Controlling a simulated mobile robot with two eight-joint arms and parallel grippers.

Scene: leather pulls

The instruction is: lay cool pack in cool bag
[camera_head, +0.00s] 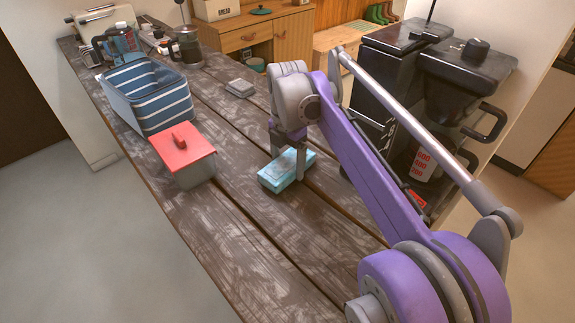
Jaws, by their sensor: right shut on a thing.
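The cool pack (275,180) is a light blue block on the wooden worktop, right of the red-lidded tin. My right gripper (287,168) is over it, fingers pointing down, shut on it. One finger shows on the near right side of the pack; the other is partly hidden behind it. I cannot tell whether the pack is lifted off the wood. The cool bag (168,108) is blue with white stripes and stands open-topped at the left edge of the worktop, beyond the tin. My left gripper is not in view.
The tin with a red lid (190,170) stands between the cool bag and the near worktop. A small grey item (240,88) lies further back. A kettle (118,44), a glass pot (188,46) and a toaster (104,24) stand at the far end. Black machines (460,75) stand at right.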

